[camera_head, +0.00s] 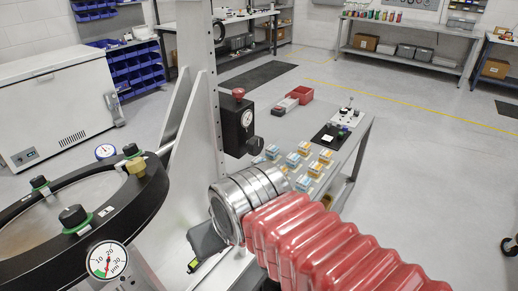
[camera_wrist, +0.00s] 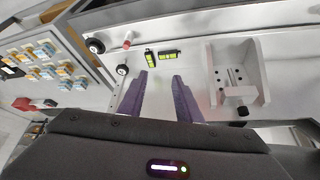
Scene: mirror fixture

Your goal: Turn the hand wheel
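No part is plainly a spoked hand wheel. A round black knob (camera_head: 254,145) sticks out at the right of a black gauge box (camera_head: 233,133) with a red top knob (camera_head: 238,93); I cannot tell if it is the hand wheel. A round black knob (camera_wrist: 95,45) also shows in the wrist view, beside a red knob (camera_wrist: 127,42) and a small gauge (camera_wrist: 122,70). My gripper (camera_wrist: 159,76) shows two purple fingers, apart and empty, over a pale panel. In the head view its fingers are hidden behind my arm.
The black mirror ring (camera_head: 60,232) with black knobs and a dial (camera_head: 107,260) stands at left. In the wrist view, green levels (camera_wrist: 168,54) and a pale bracket (camera_wrist: 240,75) stand near the fingers.

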